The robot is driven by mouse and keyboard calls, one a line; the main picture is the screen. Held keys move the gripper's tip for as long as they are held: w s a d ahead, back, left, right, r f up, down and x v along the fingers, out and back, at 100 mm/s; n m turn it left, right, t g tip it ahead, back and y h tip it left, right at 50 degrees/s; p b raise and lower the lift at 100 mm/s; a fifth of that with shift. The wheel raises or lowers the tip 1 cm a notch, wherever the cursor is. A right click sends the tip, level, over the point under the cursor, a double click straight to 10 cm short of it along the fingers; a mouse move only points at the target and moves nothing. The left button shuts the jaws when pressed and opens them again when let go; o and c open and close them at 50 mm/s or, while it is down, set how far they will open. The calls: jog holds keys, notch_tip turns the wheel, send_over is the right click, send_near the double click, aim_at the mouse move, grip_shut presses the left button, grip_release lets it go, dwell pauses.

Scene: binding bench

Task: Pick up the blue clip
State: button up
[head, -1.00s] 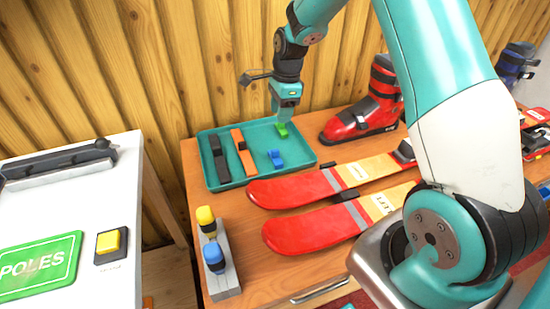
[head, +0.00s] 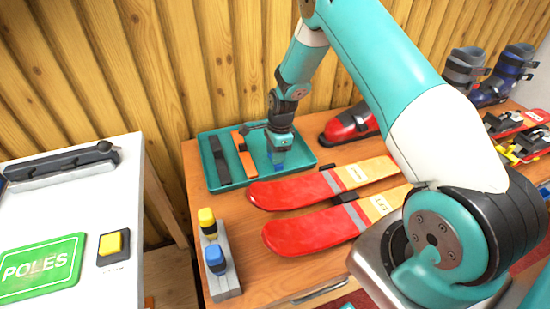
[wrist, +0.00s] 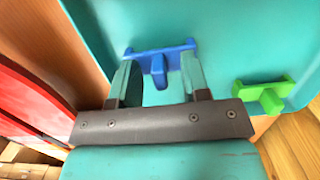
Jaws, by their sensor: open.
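The blue clip (wrist: 158,65) lies on the teal tray (head: 217,186), its crossbar and short stem showing in the wrist view. My gripper (wrist: 159,72) is open, with one finger on each side of the clip's stem. The fingertips reach close to the crossbar; I cannot tell whether they touch it. In the head view my gripper (head: 277,160) is low over the right part of the tray and largely hides the clip.
A green clip (wrist: 265,96) lies by the tray's edge in the wrist view. Black (head: 219,160) and orange (head: 243,154) straps lie in the tray's left part. Red skis (head: 300,191) lie just in front, and a red boot (head: 347,128) stands to the right.

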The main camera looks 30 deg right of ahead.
grip_shut()
jog(key=shift+r, duration=0.1)
